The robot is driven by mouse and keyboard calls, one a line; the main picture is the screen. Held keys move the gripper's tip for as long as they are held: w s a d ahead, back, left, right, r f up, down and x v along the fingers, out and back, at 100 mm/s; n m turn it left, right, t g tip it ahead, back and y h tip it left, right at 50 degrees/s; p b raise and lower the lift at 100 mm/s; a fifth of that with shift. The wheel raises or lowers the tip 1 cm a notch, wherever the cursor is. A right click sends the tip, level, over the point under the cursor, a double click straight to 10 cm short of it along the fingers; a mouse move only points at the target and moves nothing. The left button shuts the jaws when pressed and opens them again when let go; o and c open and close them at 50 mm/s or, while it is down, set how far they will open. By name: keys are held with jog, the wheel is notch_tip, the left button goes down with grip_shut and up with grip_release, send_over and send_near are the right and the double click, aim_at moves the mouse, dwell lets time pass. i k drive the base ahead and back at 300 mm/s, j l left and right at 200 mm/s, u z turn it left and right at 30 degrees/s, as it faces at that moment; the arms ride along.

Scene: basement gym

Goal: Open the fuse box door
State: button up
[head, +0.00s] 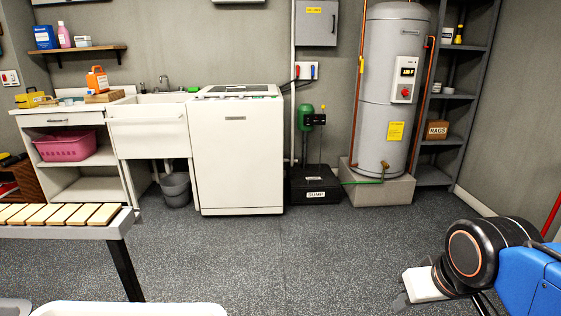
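A grey wall box (316,24) with a yellow label, which looks like the fuse box, hangs on the back wall between the washer and the water heater. Its top is cut off by the picture's edge. Its front door looks shut, and a small latch or handle shows at its right side. My gripper (420,287) is low at the lower right, near the picture's bottom edge and far from the box. Its fingers are partly hidden by my arm, so whether it is open or shut does not show.
A white washer (237,150), a black sump box (316,185) with a green pump (306,118), and a water heater (390,90) on a concrete block stand along the wall below and beside the box. A slatted bench (112,232) is at left. The middle floor (290,255) is clear.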

aim_at(317, 21)
jog(key=i, duration=3.35)
